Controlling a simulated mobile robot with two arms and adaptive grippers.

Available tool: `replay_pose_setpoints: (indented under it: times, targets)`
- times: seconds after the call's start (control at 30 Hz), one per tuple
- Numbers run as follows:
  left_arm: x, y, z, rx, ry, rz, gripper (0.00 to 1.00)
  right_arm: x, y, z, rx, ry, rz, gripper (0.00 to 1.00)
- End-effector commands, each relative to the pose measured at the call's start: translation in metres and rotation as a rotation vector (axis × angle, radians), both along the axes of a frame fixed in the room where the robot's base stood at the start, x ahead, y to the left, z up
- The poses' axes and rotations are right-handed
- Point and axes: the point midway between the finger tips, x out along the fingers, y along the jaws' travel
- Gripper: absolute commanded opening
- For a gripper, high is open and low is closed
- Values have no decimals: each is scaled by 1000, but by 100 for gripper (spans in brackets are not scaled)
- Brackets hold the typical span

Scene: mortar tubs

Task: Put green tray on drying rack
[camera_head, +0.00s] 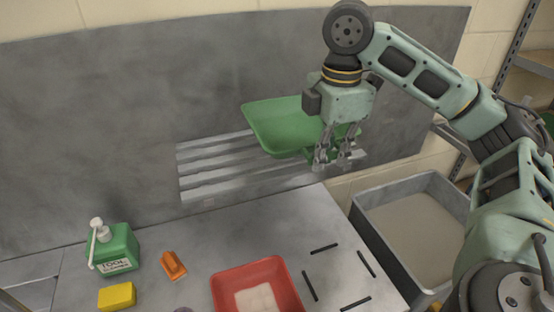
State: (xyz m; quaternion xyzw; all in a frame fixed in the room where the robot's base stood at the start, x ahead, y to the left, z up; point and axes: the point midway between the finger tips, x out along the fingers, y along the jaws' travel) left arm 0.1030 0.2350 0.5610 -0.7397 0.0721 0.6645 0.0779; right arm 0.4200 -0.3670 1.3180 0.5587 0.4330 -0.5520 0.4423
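The green tray (278,127) is at the slatted metal drying rack (207,172) on the grey back panel. It sits over the right part of the rack, tilted in the picture. I cannot tell how firmly it rests on the slats. My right gripper (332,162) points down in front of the tray's right side and hides part of it. Its two fingertips show apart, with a gap between them. Whether they touch the tray's rim is hard to tell. My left gripper is not in view.
A red tray (226,292) with pale contents lies on the grey table. A green bottle (119,250) with a pump, an orange piece (173,265) and a yellow block (117,297) stand at left. Several dark strips lie right of the red tray. A grey tub (373,232) stands beyond the table's right edge.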

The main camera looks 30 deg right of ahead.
Motion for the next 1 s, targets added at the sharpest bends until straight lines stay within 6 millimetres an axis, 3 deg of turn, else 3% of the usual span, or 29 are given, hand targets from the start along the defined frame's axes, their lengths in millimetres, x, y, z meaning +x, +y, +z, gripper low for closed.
replay_pose_setpoints:
  times: [0.2,0.4,0.57,0.7,0.83,1.0]
  targets:
    - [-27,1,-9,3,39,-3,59,49,17,-33,5,4,3,0]
    - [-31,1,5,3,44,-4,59,81,24,-48,1,2,-1,0]
    - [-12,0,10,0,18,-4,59,89,26,-57,0,0,0,0]
    - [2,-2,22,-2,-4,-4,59,88,25,-76,-1,2,0,0]
    - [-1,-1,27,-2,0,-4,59,89,26,-92,0,0,0,0]
    - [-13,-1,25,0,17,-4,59,89,26,-96,0,-3,0,0]
